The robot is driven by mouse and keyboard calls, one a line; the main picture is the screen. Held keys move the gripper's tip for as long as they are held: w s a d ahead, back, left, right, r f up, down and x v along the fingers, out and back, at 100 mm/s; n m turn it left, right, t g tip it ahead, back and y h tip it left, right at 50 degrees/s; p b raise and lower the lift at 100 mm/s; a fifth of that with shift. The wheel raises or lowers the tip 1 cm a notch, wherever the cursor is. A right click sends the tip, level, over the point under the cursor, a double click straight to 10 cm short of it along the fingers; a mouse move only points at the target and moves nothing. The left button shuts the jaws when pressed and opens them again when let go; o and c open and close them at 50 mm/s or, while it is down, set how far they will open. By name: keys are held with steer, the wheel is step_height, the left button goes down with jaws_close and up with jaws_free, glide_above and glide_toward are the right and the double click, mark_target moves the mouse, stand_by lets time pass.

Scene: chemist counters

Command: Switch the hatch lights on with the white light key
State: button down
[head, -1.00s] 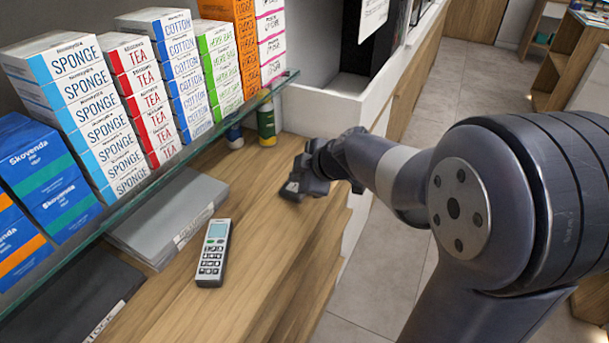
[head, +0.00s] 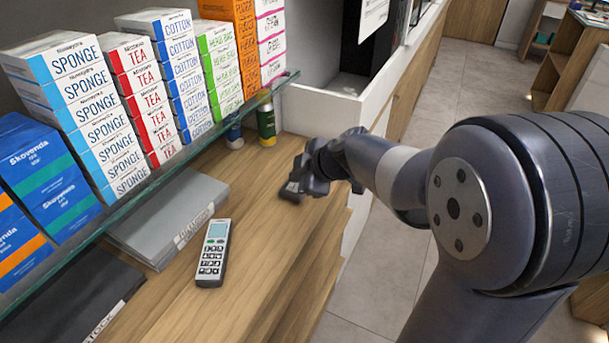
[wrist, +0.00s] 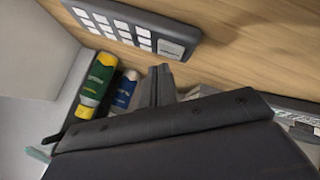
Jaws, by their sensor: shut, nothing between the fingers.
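A dark key panel (wrist: 133,24) with rows of white keys lies along the top of the wrist view, on the wood. A larger pale patch with small dark marks (wrist: 172,48) is at its right end. I cannot tell which key is the light key. My gripper (wrist: 158,72) is shut and empty, its fingertips just below the panel's right end in the wrist view; I cannot tell whether they touch it. In the head view, my gripper (head: 297,184) is low over the far part of the wooden counter and hides most of what is there.
A grey handset (head: 212,253) lies on the wooden counter (head: 265,250). A glass shelf (head: 160,165) with stacked boxes runs along the left. A green bottle (head: 266,124) stands behind my gripper; green and blue containers show in the wrist view.

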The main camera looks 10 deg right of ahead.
steer(key=shift+f+b, duration=0.65)
steer(key=shift+b, duration=0.65)
stand_by(0.4)
steer(key=shift+r, duration=0.65)
steer(key=shift+r, duration=0.1)
steer(key=shift+r+p, duration=1.15)
steer(key=shift+r, duration=1.75)
